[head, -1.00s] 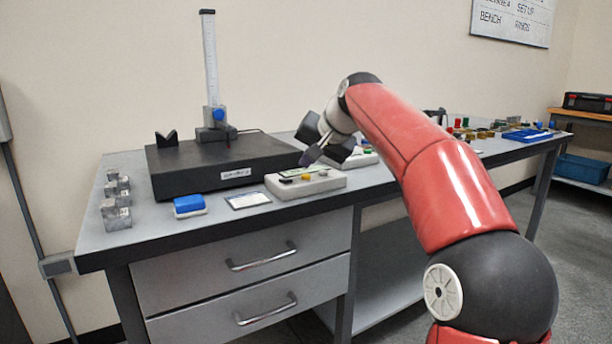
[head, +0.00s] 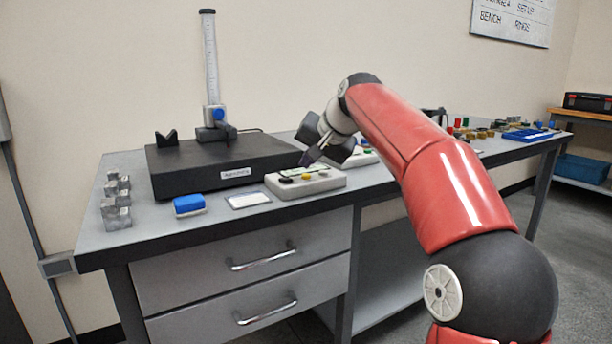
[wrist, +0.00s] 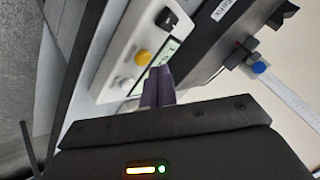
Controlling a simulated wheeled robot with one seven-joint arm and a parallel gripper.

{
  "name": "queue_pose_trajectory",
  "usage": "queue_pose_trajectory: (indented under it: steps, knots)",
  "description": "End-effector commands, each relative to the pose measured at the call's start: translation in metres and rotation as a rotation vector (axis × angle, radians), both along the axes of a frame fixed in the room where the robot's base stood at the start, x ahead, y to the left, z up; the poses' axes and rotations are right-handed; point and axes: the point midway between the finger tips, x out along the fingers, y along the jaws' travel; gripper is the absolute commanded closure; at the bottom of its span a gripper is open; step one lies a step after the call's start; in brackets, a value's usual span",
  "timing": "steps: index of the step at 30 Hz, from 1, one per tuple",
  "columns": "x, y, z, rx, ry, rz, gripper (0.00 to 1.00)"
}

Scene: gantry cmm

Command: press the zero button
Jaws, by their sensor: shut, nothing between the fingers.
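The white control box (head: 310,187) sits at the front of the bench, just right of the black surface plate. It has a small display and a row of buttons: a dark one (wrist: 166,18), a yellow one (wrist: 143,57) and a pale one (wrist: 125,84). No label telling which is zero is readable. The yellow button also shows in the head view (head: 307,177). My gripper (head: 304,161) is shut and empty, its dark purple fingertips over the back of the box near the display. In the wrist view the fingertips (wrist: 158,88) overlap the display edge; contact cannot be told.
The black surface plate (head: 190,172) carries a height gauge (head: 210,70) and a V-block. A blue-topped block (head: 189,204), a white card (head: 248,200) and grey metal blocks (head: 117,215) lie to the left. Another pale box stands behind my gripper.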

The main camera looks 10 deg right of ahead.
Motion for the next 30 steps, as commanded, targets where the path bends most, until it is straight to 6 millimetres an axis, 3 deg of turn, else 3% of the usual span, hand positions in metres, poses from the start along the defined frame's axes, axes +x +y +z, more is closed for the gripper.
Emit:
queue_pose_trajectory:
  steps: [30]
  knots:
    - [-0.0001,0.0,-0.012,-0.001,0.0,-0.001,1.0]
